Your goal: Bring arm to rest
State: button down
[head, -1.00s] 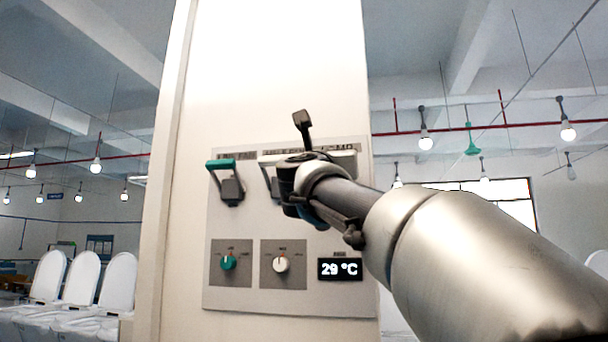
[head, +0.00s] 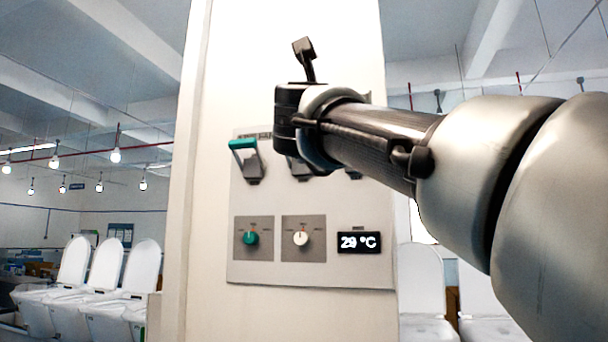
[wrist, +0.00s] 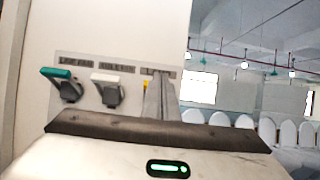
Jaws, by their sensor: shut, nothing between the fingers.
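My arm reaches in from the right in the head view, in front of a white column (head: 290,60) with a control panel (head: 330,270). Its dark wrist end covers the panel's upper part, and my gripper's fingers are hidden there. In the wrist view my gripper (wrist: 160,80) is shut and empty, its grey fingers standing before the panel's right side. I cannot tell the gap to the panel. The green-handled lever (head: 245,160) is clear of the arm. The white-handled lever (wrist: 107,88) shows fully in the wrist view, left of the fingers.
Below the levers are a green knob (head: 251,238), a white knob (head: 301,238) and a display (head: 359,242) reading 29 °C. White toilets (head: 75,285) stand left of the column, with more on the right (wrist: 265,130). Bulbs (head: 115,155) hang from the ceiling.

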jog(key=shift+s, duration=0.1)
dwell(0.5)
jog(key=s+a+f+n+g+y+p, duration=0.15)
jog(key=f+n+y, duration=0.25)
jog(key=f+n, duration=0.55)
jog(key=s+a+f+n+g+y, duration=0.1)
jog(key=a+f+n+g+y, duration=0.25)
jog(key=f+n, duration=0.55)
jog(key=s+a+f+n+g+y, duration=0.15)
jog(key=f+n+y, duration=0.25)
jog(key=f+n, duration=0.55)
jog(key=s+d+f+n+g+h, duration=0.1)
jog(key=s+d+f+n+g, duration=0.2)
jog(key=s+f, duration=0.3)
jog(key=s+d+f+n+g+h, duration=0.2)
jog(key=s+d+f+n+g, duration=0.1)
jog(key=f, duration=1.2)
jog(key=s+d+f+n+g+h+p, duration=0.1)
jog(key=s+d+f+n+g, duration=0.3)
jog(key=s+f, duration=0.5)
notch_tip(320, 180, down, 2)
jog(key=shift+s+d+f+n, duration=0.1)
jog(key=shift+s+d+n, duration=0.25)
jog(key=shift+d+n, duration=0.55)
